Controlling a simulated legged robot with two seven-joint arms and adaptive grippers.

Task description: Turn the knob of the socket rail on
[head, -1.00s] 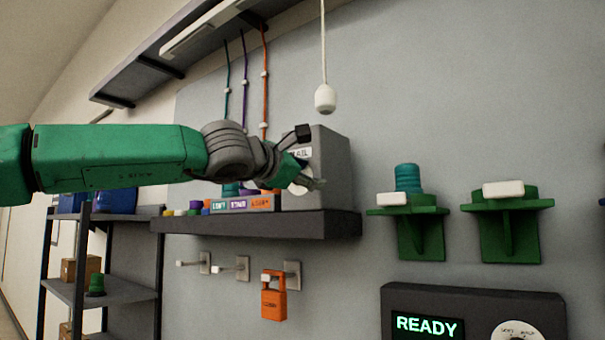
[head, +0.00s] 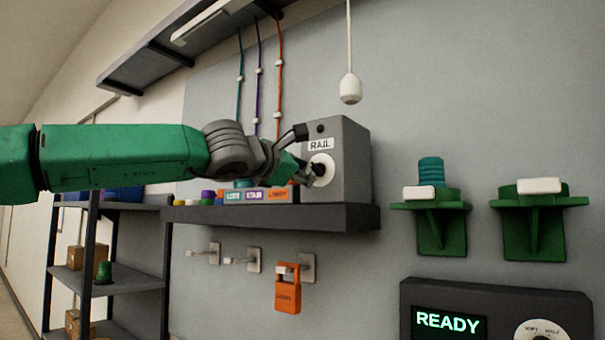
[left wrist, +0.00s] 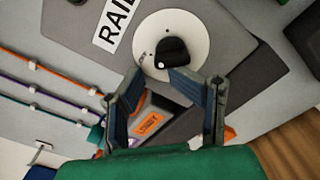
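The socket rail box (head: 348,155) is grey, with a label reading RAIL, and stands on the dark wall shelf. Its knob (left wrist: 172,52) is black on a white round dial (left wrist: 195,30); the dial also shows in the head view (head: 322,163). My left gripper (left wrist: 160,82) is open in the left wrist view, its two fingertips apart and just short of the knob, with nothing between them. In the head view the left gripper (head: 308,174) is in front of the dial and partly covers it. My right gripper is not in view.
The dark shelf (head: 270,216) also holds a strip of coloured labels (head: 255,196). An orange padlock (head: 288,290) hangs on a hook below. Green brackets (head: 440,222) and a READY panel (head: 490,300) are farther right.

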